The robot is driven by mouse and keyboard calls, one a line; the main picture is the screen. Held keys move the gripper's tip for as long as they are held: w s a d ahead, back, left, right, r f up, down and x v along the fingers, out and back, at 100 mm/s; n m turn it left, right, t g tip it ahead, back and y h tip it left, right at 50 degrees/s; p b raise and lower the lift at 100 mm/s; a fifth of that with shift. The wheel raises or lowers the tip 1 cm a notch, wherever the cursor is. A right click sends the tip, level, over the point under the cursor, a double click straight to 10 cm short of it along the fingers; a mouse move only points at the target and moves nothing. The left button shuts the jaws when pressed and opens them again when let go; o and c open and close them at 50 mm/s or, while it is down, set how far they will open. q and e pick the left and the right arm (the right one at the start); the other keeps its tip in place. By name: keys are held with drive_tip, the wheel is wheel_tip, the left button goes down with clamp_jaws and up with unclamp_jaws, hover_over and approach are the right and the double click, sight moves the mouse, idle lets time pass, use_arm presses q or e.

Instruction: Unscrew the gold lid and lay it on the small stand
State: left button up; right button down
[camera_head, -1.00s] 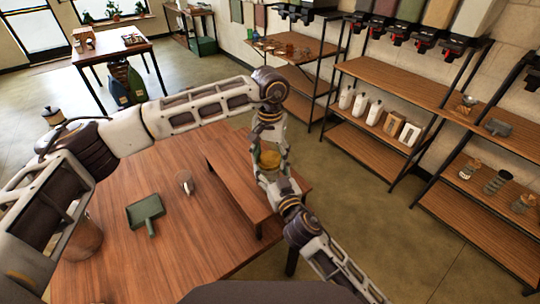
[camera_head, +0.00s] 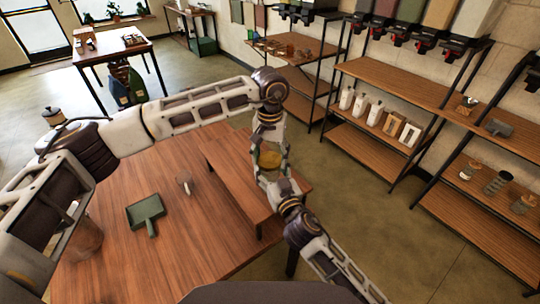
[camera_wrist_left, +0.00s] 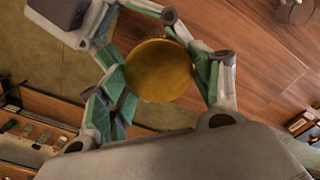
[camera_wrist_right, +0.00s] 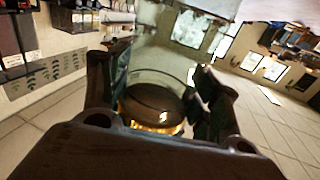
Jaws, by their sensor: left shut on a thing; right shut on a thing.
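The round gold lid (camera_head: 271,158) is at the right end of the table, between my two grippers. My left gripper (camera_head: 270,155) reaches down from above and is shut on the lid. The left wrist view shows the lid's flat top (camera_wrist_left: 158,70) between the fingers. My right gripper (camera_head: 274,176) comes from the front right and is shut on a clear glass jar (camera_wrist_right: 155,88), just below the lid. The fingers hide much of the jar, and I cannot tell whether lid and jar are apart. A low raised wooden stand (camera_head: 222,160) lies beside and beneath the grippers.
A clear container (camera_head: 84,240) is at the left, partly behind my left arm. Shelves (camera_head: 375,140) with white bottles stand to the right.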

use_arm(q)
drive_tip(key=shift+s+d, duration=0.15)
drive_tip(key=shift+s, duration=0.2)
drive_tip(key=o, duration=0.9)
drive_tip(key=shift+o, duration=1.1)
drive_tip(key=shift+w, duration=0.2)
drive_tip(key=shift+r, duration=0.1)
drive_tip(key=shift+r, duration=2.15)
drive_tip(key=shift+c, duration=0.2)
